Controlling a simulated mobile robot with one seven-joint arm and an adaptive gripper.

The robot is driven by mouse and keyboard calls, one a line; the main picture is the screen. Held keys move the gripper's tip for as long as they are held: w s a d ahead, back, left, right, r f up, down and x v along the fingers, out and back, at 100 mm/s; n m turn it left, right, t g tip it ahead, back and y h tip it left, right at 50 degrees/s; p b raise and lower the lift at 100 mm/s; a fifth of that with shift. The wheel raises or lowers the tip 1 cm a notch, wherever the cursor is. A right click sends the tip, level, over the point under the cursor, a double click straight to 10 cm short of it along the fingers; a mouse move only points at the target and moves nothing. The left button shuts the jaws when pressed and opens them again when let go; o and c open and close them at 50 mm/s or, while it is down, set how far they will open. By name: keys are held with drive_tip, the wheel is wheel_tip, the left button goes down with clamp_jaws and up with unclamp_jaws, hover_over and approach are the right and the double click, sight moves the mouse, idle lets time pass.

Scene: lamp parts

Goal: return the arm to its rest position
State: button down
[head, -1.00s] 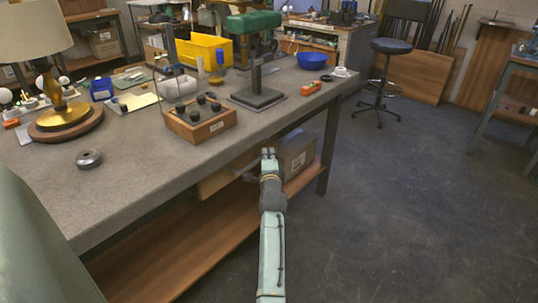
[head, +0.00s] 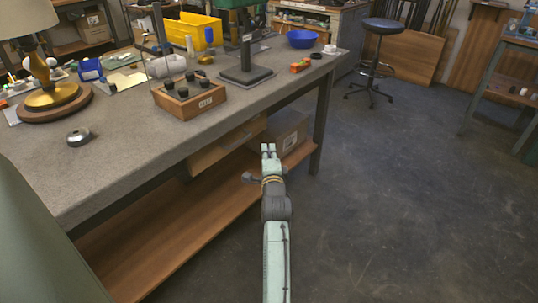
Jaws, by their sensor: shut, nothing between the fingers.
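My gripper (head: 268,149) is at the end of my outstretched arm in the middle of the head view. It appears shut and holds nothing. It shows in front of the lower shelf, to the right of the workbench's front edge, and does not seem to touch anything. My arm runs from the bottom of the picture up to it.
The grey workbench (head: 140,130) fills the left, with a lamp (head: 50,88), a wooden box with black knobs (head: 190,98), a metal disc (head: 78,137) and a blue bowl (head: 302,39). A cardboard box (head: 288,130) sits on the lower shelf (head: 150,255). Open floor (head: 410,190) lies right; a stool (head: 380,55) stands behind.

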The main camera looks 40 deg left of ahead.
drive_tip(key=shift+s+d, duration=0.35)
drive_tip(key=shift+s, duration=0.05)
